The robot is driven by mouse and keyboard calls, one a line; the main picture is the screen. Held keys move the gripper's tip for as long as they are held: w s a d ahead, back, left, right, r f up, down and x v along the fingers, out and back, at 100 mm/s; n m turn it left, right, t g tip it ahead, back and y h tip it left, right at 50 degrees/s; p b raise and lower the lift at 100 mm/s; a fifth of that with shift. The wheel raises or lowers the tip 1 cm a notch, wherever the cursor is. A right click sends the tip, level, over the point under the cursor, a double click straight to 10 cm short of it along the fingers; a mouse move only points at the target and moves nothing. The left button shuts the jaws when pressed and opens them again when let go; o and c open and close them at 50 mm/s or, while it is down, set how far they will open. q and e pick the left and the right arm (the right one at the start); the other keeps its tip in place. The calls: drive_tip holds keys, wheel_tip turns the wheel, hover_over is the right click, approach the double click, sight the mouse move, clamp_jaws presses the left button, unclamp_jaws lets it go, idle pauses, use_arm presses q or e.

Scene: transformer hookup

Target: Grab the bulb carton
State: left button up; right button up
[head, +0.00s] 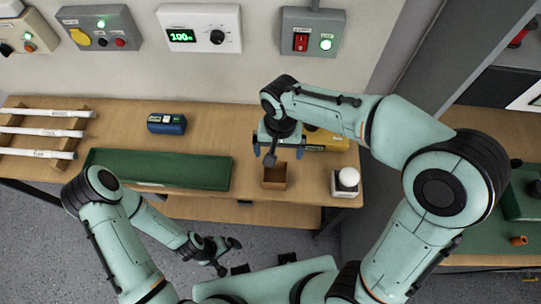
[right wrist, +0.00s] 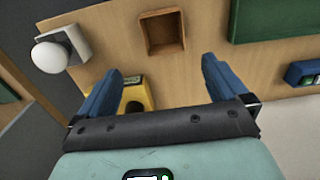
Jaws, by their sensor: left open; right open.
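A small open-topped brown box (head: 275,176), which looks like the carton, stands near the front edge of the wooden bench. It also shows in the right wrist view (right wrist: 162,33), open side up and seemingly empty. A round white bulb (head: 347,177) sits on a pale square base to its right; the bulb is also in the right wrist view (right wrist: 48,56). My right gripper (head: 279,153) is open and empty above the bench, just behind the brown box. Its blue fingers (right wrist: 163,72) are apart from the box. My left gripper (head: 229,256) is open and empty, low in front of the bench.
A yellow item (head: 328,141) lies behind my right gripper, partly hidden. A long green tray or mat (head: 160,170) is left of the brown box, with a blue device (head: 167,124) behind it. White rods on a rack (head: 40,131) are far left. Control boxes hang on the wall.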

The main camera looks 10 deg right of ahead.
drive_tip(key=b, duration=0.1)
hover_over(275, 179)
wheel_tip(275, 179, down, 13)
drive_tip(key=shift+f, duration=0.15)
idle(0.3)
drive_tip(key=c, duration=0.9)
